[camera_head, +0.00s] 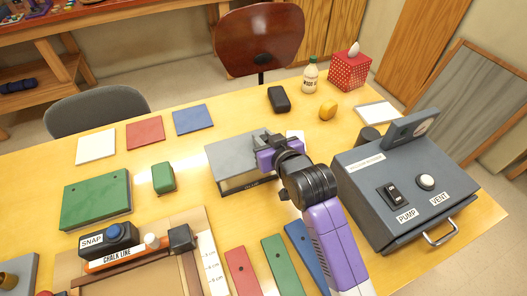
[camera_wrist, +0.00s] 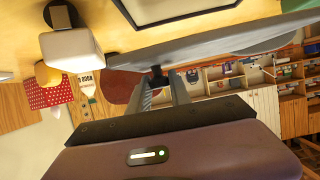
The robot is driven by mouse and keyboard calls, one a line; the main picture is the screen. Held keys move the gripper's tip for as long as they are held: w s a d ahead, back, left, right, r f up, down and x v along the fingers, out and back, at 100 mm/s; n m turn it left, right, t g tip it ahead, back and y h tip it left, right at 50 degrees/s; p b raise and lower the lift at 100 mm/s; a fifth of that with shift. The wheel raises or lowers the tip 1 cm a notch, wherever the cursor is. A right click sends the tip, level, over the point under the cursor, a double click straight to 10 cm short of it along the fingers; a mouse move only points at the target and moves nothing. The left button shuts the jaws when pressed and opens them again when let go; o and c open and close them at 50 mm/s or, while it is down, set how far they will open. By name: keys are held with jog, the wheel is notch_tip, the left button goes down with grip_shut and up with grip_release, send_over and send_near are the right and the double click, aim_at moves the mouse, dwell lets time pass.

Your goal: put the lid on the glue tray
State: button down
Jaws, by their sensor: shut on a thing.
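The grey flat lid (camera_head: 228,151) lies level over the glue tray (camera_head: 252,186), whose labelled front shows below it. I cannot tell whether the lid touches the tray's rim. My gripper (camera_head: 264,147) is at the lid's far right part, reaching in from the right. In the wrist view the fingers (camera_wrist: 166,91) are closed together on a small dark knob at the lid, and the lid (camera_wrist: 215,46) shows nearly edge-on as a grey slab. The tray's inside is hidden by the lid.
A grey pump box (camera_head: 400,185) stands close on the right. A green block (camera_head: 163,178) and green box (camera_head: 96,200) are left. A chalk line tool (camera_head: 125,250) lies in front. A black case (camera_head: 278,99), yellow object (camera_head: 328,111) and bottle (camera_head: 310,75) stand behind.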

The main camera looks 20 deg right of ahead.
jog(key=shift+f, duration=2.95)
jog(key=shift+f, duration=0.15)
jog(key=c, duration=1.2)
grip_release()
jog(key=shift+r, duration=0.3)
jog(key=v, duration=1.2)
jog(key=shift+f+b, duration=0.1)
jog(key=shift+b, duration=0.2)
jog(key=shift+s, duration=0.1)
